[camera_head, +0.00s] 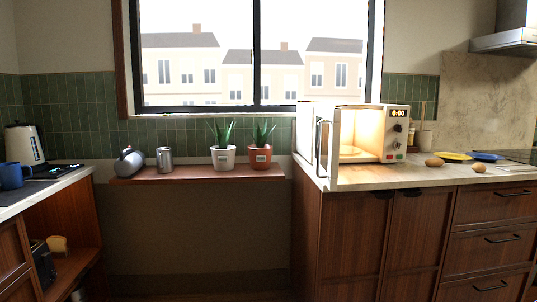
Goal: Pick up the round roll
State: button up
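Two small brown roll-like things lie on the right counter in the head view. One brown roll (434,162) is just right of the microwave and looks slightly wider. The other brown roll (479,168) lies further right, near the blue plate, and looks smaller and rounder. At this size I cannot tell for sure which is the round roll. My gripper is not in view.
The microwave (393,153) stands lit with its door open, left of the rolls. A yellow plate (453,156) and a blue plate (487,156) lie behind them. Two potted plants, a metal canister (164,160) and a grey object (129,164) stand on the window shelf (190,176).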

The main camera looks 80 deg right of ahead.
aim_at(478, 167)
jog(key=z, duration=3.85)
